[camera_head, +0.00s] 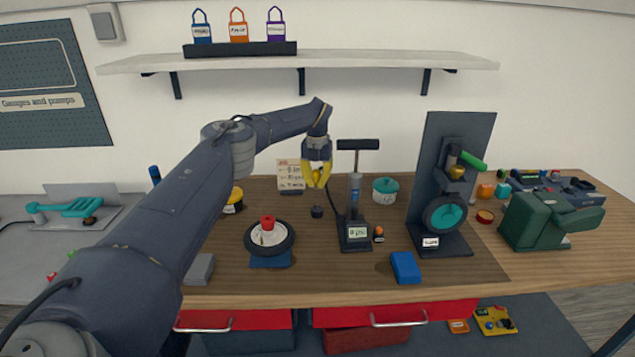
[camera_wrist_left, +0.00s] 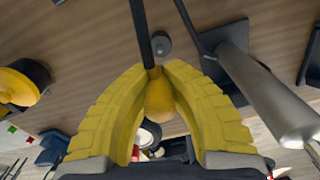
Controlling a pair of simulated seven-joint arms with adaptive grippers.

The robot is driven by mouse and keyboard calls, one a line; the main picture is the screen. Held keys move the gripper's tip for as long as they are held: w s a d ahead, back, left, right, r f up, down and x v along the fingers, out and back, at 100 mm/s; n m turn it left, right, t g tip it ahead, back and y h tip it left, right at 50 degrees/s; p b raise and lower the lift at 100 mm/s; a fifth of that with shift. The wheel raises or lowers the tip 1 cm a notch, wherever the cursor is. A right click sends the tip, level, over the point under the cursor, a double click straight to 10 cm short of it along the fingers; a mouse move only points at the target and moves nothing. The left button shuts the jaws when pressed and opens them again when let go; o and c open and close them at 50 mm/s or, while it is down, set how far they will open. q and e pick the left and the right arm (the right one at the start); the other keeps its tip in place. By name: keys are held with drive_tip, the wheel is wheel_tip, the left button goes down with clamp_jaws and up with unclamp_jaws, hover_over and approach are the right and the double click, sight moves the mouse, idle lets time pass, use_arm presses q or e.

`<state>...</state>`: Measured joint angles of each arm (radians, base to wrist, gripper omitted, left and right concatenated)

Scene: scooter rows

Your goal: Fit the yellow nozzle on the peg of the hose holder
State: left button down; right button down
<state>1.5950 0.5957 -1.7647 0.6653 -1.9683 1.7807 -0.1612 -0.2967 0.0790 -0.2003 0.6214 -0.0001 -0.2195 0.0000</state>
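My left gripper (camera_head: 317,186) has yellow fingers and points down above the bench, left of the floor pump. In the left wrist view its fingertips (camera_wrist_left: 158,76) close around the yellow nozzle (camera_wrist_left: 160,100), with the black hose (camera_wrist_left: 141,28) running from it. In the head view the nozzle is hard to tell from the fingers. A small dark post (camera_head: 317,212), seemingly the hose holder with its peg, stands on the bench just below the gripper. It also shows in the left wrist view (camera_wrist_left: 162,43), apart from the nozzle. My right gripper is not in view.
The pump (camera_head: 354,195) stands close on the right. A wheel (camera_head: 269,238) on a blue stand is at left front. A yellow tub (camera_head: 233,200), a teal-lidded tub (camera_head: 384,190), a sign (camera_head: 290,174) and a blue block (camera_head: 405,267) stand around. The wheel rig (camera_head: 447,205) is farther right.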

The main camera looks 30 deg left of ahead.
sight(317, 170)
use_arm(q)
drive_tip(key=shift+f, duration=2.65)
drive_tip(key=shift+f, duration=1.6)
drive_tip(key=c, duration=1.5)
unclamp_jaws()
wheel_tip(317, 170, up, 12)
